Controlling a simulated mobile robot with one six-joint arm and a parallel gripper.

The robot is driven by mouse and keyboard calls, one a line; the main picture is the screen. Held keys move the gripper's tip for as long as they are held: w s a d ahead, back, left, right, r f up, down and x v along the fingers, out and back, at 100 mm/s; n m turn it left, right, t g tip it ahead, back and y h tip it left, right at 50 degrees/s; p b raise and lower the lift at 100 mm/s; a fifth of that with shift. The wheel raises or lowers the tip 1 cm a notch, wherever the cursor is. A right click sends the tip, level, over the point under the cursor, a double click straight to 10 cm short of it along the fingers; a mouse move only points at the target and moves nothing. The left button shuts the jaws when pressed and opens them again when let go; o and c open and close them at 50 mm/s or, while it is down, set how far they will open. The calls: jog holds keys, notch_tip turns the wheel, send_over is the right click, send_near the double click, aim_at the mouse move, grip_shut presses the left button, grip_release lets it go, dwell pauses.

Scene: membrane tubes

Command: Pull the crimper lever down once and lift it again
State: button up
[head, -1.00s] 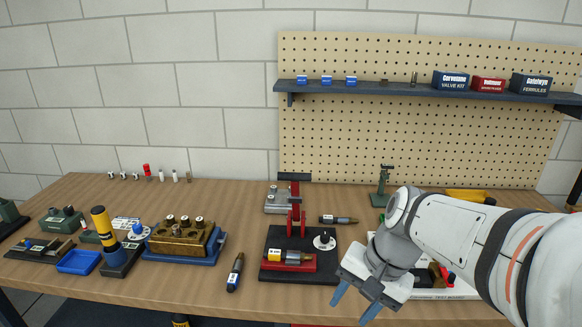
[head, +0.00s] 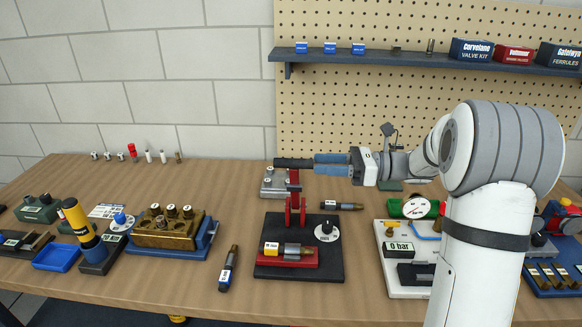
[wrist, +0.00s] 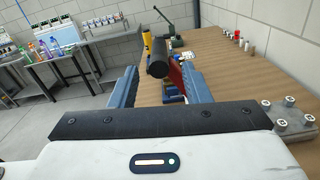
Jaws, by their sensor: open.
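The crimper stands on a black base plate (head: 325,262). A red cradle on it holds a yellow and grey tube piece (head: 285,249). The red lever (head: 294,183) is upright, with a black cylindrical handle (head: 288,163) across its top. My gripper (head: 317,164) has come level with the handle from the right, and its blue fingers are apart. In the wrist view the black handle's round end (wrist: 158,66) shows between the fingertips, with part of the red lever (wrist: 177,76) behind it. I cannot tell whether a finger touches the handle.
A grey block with bolts (head: 272,184) stands behind the crimper. A dark tube (head: 341,206) lies behind the base, and another (head: 228,268) lies left of it. A brass block on a blue stand (head: 165,232) is farther left. A white gauge board (head: 400,270) is right.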

aim_at(293, 168)
jog(key=a+p, duration=0.1)
jog(key=a, duration=0.6)
jog(key=shift+w+a, duration=0.1)
jog(key=shift+a, duration=0.3)
jog(key=shift+c, duration=0.5)
grip_shut()
